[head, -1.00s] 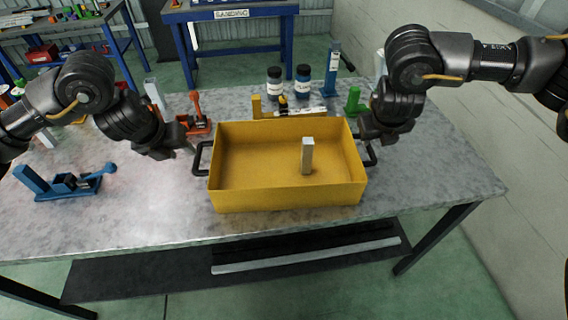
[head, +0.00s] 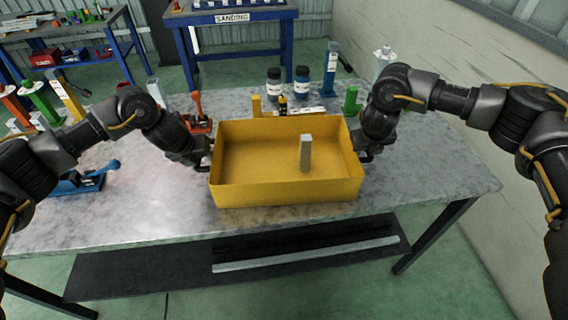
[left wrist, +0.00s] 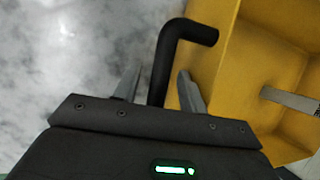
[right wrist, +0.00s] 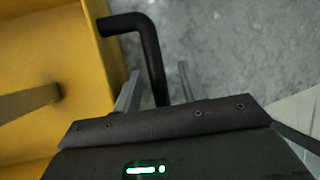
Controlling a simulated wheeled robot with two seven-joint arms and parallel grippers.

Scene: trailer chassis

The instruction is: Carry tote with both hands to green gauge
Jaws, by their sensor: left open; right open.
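The yellow tote (head: 285,193) stands on the metal table with a grey upright block (head: 305,152) inside. My left gripper (head: 203,158) is at its left handle; in the left wrist view the open fingers (left wrist: 159,88) stand on either side of the black handle (left wrist: 165,62), with gaps. My right gripper (head: 367,152) is at the right handle; in the right wrist view its open fingers (right wrist: 157,88) likewise straddle the black handle (right wrist: 149,48). A green upright piece (head: 351,100) stands behind the tote's right corner; I cannot tell whether it is the green gauge.
Behind the tote are a yellow piece (head: 257,105), two dark jars (head: 302,83) and a blue upright stand (head: 330,70). A red device (head: 197,115) is behind left, a blue one (head: 95,179) left. Another green piece (head: 38,98) is far left. The table's right end (head: 440,170) is clear.

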